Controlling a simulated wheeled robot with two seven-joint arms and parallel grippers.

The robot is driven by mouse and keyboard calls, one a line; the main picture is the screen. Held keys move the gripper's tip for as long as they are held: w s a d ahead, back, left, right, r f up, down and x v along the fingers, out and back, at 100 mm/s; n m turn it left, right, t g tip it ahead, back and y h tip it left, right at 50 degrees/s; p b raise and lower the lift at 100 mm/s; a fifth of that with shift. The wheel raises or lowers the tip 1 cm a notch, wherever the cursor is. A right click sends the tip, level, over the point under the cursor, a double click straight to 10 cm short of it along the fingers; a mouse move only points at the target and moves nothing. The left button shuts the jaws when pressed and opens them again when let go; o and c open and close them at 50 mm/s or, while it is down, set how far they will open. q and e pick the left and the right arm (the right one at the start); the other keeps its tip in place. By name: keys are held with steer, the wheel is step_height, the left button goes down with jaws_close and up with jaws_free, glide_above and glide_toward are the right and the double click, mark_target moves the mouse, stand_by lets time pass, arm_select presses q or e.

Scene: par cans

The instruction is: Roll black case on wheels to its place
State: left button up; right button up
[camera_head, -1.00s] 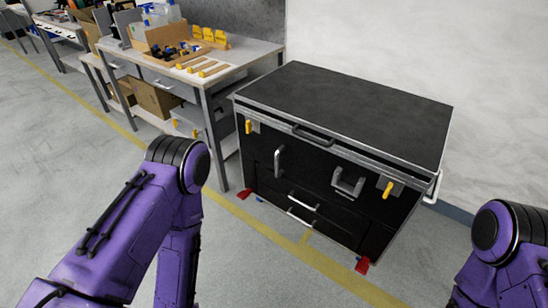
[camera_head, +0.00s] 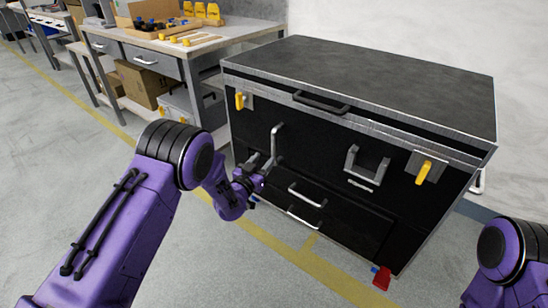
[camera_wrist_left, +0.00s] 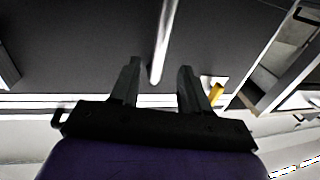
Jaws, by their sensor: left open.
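The black case (camera_head: 350,82) on wheels has silver edges and stands against the white wall, right of the workbench. Its front has yellow latches, several handles and drawer pulls. My left gripper (camera_head: 262,163) is open at the vertical silver handle (camera_head: 276,142) on the left of the front. In the left wrist view, the handle (camera_wrist_left: 164,40) runs down and ends between the tips of my open left gripper (camera_wrist_left: 158,72); I cannot tell whether they touch. Of my right arm only a purple link shows at the right edge; its gripper is out of view.
A workbench (camera_head: 232,38) with trays and small parts stands close to the left of the case, with cardboard boxes (camera_head: 146,84) below. A red wheel pedal (camera_head: 382,278) sits at the case's lower right corner. A yellow floor line (camera_head: 290,252) runs in front; the floor there is clear.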

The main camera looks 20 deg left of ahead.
mark_target(273, 149)
arm_select(q)
steer(key=w, duration=0.2)
steer(key=w+b, duration=0.1)
steer(key=w, duration=0.2)
steer(key=w+d+b, duration=0.1)
steer(key=w, duration=0.2)
steer(key=shift+w+d+f, duration=0.1)
steer(key=shift+w+f, duration=0.05)
steer(key=shift+w+d, duration=0.1)
steer(key=shift+w, duration=0.3)
jaws_close()
